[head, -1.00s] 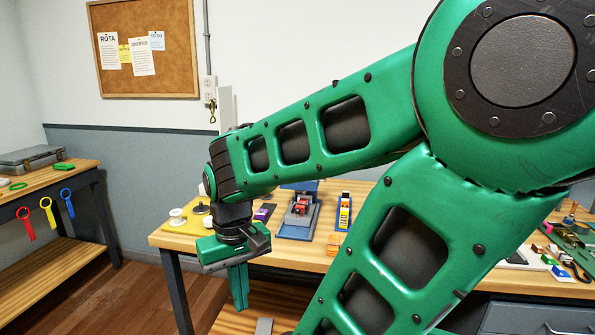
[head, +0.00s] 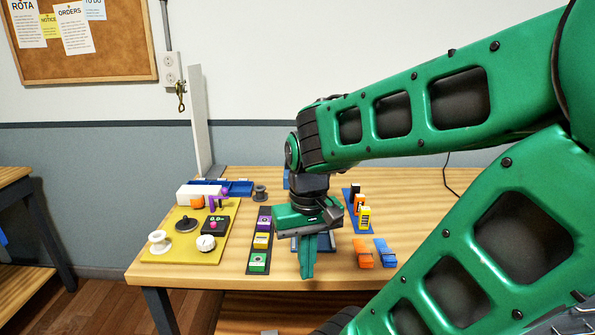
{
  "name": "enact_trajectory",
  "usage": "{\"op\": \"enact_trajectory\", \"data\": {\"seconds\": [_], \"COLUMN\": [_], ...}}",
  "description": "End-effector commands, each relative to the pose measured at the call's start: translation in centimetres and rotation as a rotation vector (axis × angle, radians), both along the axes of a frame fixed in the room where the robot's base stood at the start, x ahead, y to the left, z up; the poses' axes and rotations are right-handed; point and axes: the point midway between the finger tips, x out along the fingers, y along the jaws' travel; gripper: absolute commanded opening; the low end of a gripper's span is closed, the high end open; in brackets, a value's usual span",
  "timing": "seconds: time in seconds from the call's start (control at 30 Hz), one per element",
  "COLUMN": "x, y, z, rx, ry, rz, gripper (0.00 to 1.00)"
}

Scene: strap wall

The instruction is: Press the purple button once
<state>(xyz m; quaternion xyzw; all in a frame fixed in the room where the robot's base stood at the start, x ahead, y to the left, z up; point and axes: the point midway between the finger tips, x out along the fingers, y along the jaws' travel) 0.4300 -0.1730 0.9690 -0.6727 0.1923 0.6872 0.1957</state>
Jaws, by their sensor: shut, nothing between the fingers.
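The purple button (head: 264,223) is at the far end of a dark strip on the wooden table.
A yellow board (head: 166,252) with spools and a dial lies left of the strip. A blue tray (head: 238,188) is behind. Orange (head: 363,254) and blue (head: 384,253) blocks lie right of my gripper, with several blocks on a blue strip (head: 348,213) behind them.

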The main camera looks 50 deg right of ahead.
Motion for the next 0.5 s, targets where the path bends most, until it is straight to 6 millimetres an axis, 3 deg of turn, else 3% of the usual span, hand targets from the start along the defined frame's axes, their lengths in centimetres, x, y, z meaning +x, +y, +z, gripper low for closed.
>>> {"op": "enact_trajectory", "data": {"seconds": [0.3,0.4,0.5], "x": [-0.7,1.3,4.8], "y": [-0.2,-1.2,-4.1], "z": [0.7,1.5,2.9], "rx": [-0.001,-0.005,-0.012], "ry": [-0.025,-0.070,-0.149], "rz": [-0.007,-0.035,-0.088], "gripper": [0.00,0.00,0.00]}}
